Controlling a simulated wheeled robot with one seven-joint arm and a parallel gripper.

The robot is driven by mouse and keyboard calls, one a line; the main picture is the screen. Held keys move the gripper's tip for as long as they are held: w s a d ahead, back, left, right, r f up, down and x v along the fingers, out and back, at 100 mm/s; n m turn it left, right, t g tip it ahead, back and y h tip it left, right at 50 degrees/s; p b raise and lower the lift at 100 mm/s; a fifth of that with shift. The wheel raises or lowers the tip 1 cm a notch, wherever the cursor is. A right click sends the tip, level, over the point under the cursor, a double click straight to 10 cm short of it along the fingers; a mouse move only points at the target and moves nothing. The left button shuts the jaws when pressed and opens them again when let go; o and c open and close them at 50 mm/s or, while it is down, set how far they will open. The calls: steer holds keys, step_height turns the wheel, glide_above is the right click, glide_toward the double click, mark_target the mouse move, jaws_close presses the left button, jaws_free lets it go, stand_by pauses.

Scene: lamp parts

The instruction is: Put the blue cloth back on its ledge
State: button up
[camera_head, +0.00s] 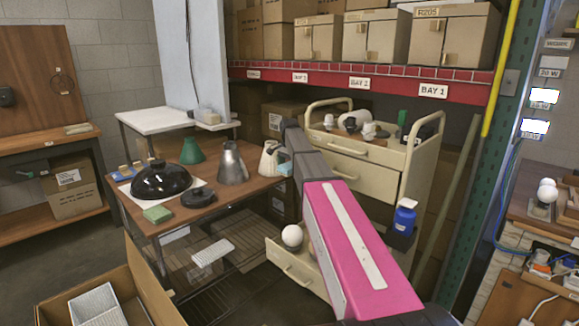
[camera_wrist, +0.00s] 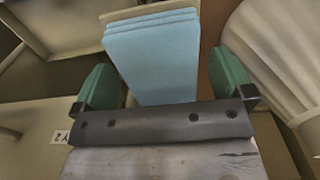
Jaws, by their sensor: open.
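The blue cloth (camera_wrist: 152,60) is a light blue folded stack in the middle of the wrist view. My gripper (camera_wrist: 165,85) is open, with one green fingertip on each side of the cloth and a visible gap on both sides. The cloth's near end is hidden behind the dark gripper bar. I cannot tell which surface is the cloth's ledge.
A cream ribbed object (camera_wrist: 275,45) stands close to the right fingertip. A cream drawer cart (camera_head: 366,175) stands behind my pink arm.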

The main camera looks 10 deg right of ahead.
mark_target(289, 165)
step_height(289, 165, up, 12)
stand_by(0.6)
steer(key=shift+r, duration=0.1)
stand_by(1.1)
